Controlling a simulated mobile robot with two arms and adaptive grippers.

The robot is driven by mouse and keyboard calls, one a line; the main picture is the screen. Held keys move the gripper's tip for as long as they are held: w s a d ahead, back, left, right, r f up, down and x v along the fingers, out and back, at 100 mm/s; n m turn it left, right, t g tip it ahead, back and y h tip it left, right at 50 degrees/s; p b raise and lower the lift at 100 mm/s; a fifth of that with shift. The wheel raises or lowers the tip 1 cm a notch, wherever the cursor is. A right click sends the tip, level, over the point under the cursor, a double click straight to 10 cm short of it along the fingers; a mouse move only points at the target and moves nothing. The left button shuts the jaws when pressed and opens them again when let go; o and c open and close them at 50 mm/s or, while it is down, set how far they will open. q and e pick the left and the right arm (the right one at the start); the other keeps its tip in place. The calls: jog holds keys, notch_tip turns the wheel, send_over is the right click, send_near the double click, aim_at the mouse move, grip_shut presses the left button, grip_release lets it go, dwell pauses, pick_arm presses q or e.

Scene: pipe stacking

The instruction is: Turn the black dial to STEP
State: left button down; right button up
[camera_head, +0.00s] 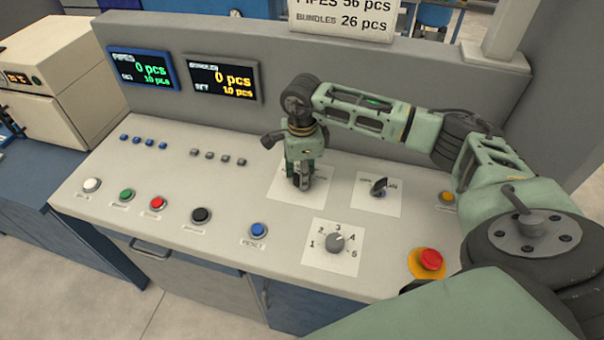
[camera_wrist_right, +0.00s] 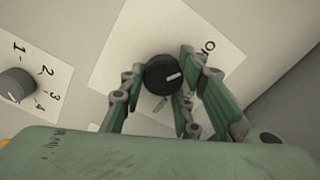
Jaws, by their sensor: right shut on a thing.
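My right gripper (camera_head: 303,180) points down over a white label plate (camera_head: 274,192) on the console, and its fingers hide most of what is there. In the right wrist view a round black dial (camera_wrist_right: 160,75) with a white pointer line sits between the fingers of my right gripper (camera_wrist_right: 163,84). The gripper is shut on this dial. The pointer line aims right and slightly up in that view. Part of a label beginning with "O" shows at the upper right of the plate; no STEP label is readable. My left gripper is not in view.
A dark lever switch (camera_head: 379,187) stands right of the gripper. A grey numbered knob (camera_head: 336,242) and a red emergency button (camera_head: 430,260) are nearer the front. Coloured push buttons, including a blue one (camera_head: 259,230), line the left. Two displays (camera_head: 223,79) stand behind.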

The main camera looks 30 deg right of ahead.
jog(key=shift+s+f+m, duration=0.15)
jog(key=shift+f+m, duration=0.05)
jog(key=shift+m, duration=0.1)
jog(key=m+b, duration=0.1)
jog(key=m, duration=0.1)
jog(key=shift+a+f+m+b, duration=0.1)
jog(key=shift+a+m+b, duration=0.05)
jog(key=shift+m+b, duration=0.2)
jog(key=m+b, duration=0.1)
jog(key=m, duration=0.2)
jog(key=shift+a+m+b, duration=0.1)
jog(key=shift+m+b, duration=0.15)
jog(key=shift+b, duration=0.05)
jog(key=m+b, duration=0.1)
jog(key=m, duration=0.5)
jog(key=m+b, duration=0.1)
jog(key=m, duration=0.1)
jog(key=shift+w+a+m, duration=0.1)
jog(key=shift+w+m, duration=0.1)
jog(key=shift+m, duration=0.1)
